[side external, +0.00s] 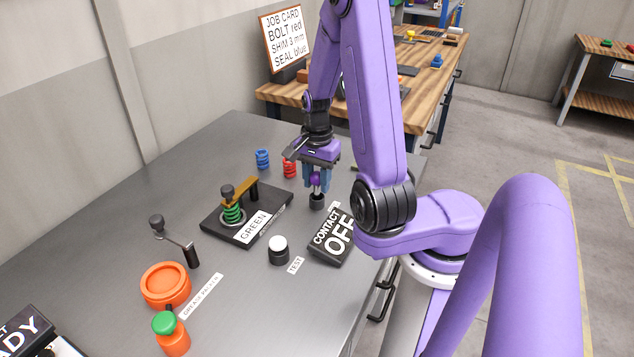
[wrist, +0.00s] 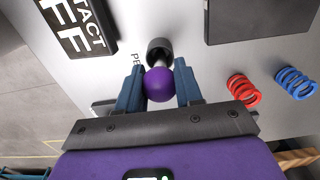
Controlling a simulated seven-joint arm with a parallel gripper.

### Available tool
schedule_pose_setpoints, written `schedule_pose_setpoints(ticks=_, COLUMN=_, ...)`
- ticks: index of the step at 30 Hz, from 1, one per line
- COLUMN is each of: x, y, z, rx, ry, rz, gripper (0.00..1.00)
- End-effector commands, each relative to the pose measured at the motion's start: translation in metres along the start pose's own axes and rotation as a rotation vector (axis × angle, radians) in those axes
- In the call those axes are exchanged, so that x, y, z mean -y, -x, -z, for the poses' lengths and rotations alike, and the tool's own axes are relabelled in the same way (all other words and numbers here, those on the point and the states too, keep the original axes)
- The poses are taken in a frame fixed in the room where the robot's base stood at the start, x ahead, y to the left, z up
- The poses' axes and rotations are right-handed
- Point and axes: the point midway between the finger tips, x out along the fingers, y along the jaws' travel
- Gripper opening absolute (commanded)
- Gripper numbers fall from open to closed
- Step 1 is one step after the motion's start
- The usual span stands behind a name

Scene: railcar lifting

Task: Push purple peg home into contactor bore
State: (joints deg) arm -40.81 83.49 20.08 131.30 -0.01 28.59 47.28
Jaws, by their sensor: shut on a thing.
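The purple peg has a round purple knob (side external: 316,179) and a pale metal shank. My gripper (side external: 318,186) points down, with its blue fingers on either side of the knob; it is shut on it. In the wrist view the knob (wrist: 158,84) sits between the fingertips. The shank reaches the mouth of a short black cylinder (wrist: 159,46), which stands on the bench directly below the gripper in the side view (side external: 316,202). How deep the shank sits is hidden. A label starting "PE" lies beside the cylinder. The black contactor box (side external: 331,238) reads "CONTACT OFF".
Blue (side external: 262,158) and red (side external: 289,168) springs stand behind left of the gripper. A black plate labelled GREEN (side external: 222,228) holds a green spring under a brown arm. A white-topped TEST button (side external: 278,249) and an orange grease pot (side external: 166,286) are nearer. Bench between is clear.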

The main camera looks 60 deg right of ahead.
Motion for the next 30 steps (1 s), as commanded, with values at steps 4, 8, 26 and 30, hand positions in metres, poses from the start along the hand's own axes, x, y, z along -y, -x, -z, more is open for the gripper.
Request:
schedule_pose_setpoints(ticks=4, x=0.001, y=0.016, z=0.001, rx=-0.003, ry=0.0, rz=0.003, gripper=0.03)
schedule_pose_setpoints(ticks=8, x=-0.007, y=0.031, z=-0.002, rx=-0.003, ry=-0.002, rz=0.003, gripper=0.03)
schedule_pose_setpoints(ticks=26, x=-0.083, y=0.098, z=-0.026, rx=-0.005, ry=-0.005, rz=0.004, gripper=0.03)
schedule_pose_setpoints(ticks=30, x=-0.101, y=0.106, z=-0.033, rx=-0.004, ry=-0.006, rz=0.002, gripper=0.03)
